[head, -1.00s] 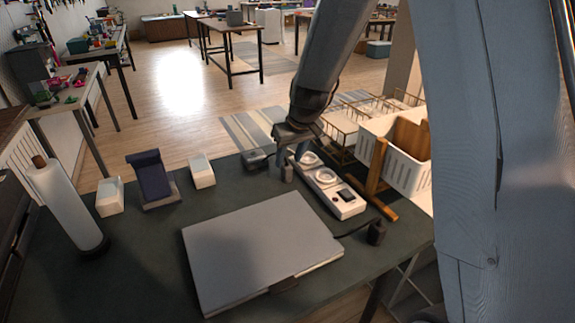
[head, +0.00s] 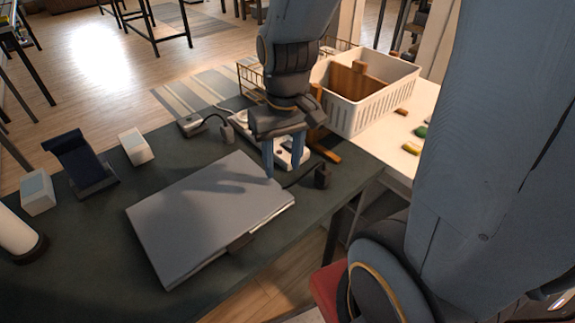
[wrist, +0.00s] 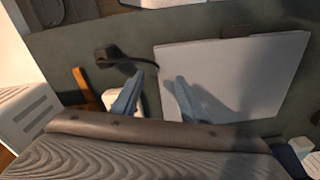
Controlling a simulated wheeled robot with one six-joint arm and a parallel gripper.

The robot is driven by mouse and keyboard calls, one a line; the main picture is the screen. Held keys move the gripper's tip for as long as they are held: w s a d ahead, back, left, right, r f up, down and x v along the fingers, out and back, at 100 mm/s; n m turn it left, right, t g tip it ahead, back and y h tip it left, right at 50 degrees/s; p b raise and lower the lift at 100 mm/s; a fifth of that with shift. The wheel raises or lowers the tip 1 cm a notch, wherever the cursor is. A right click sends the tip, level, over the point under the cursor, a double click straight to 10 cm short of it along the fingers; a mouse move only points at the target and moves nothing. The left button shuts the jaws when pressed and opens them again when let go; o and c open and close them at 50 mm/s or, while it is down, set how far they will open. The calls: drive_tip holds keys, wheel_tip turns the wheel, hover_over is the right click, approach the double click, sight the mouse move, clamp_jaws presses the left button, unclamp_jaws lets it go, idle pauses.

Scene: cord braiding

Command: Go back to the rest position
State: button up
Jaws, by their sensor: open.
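My gripper (head: 284,160) is open and empty, with its two blue fingers apart. In the head view it hangs above the dark table, in front of the white power strip (head: 296,158) and by the right edge of the grey closed laptop (head: 205,215). In the wrist view my gripper's fingers (wrist: 155,90) point toward the laptop (wrist: 235,72), and nothing is between them. The power strip is partly hidden behind my gripper in both views.
A white basket (head: 370,95) stands at the right on a white table. A black plug (head: 322,176) lies near the table's right side. A dark phone stand (head: 82,160) and white boxes (head: 137,147) are at left.

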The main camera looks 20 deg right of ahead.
drive_tip(key=s, duration=0.3)
drive_tip(key=shift+s+d+f+g, duration=0.2)
drive_tip(key=shift+d+f+g, duration=0.1)
drive_tip(key=shift+d, duration=0.1)
idle(0.9)
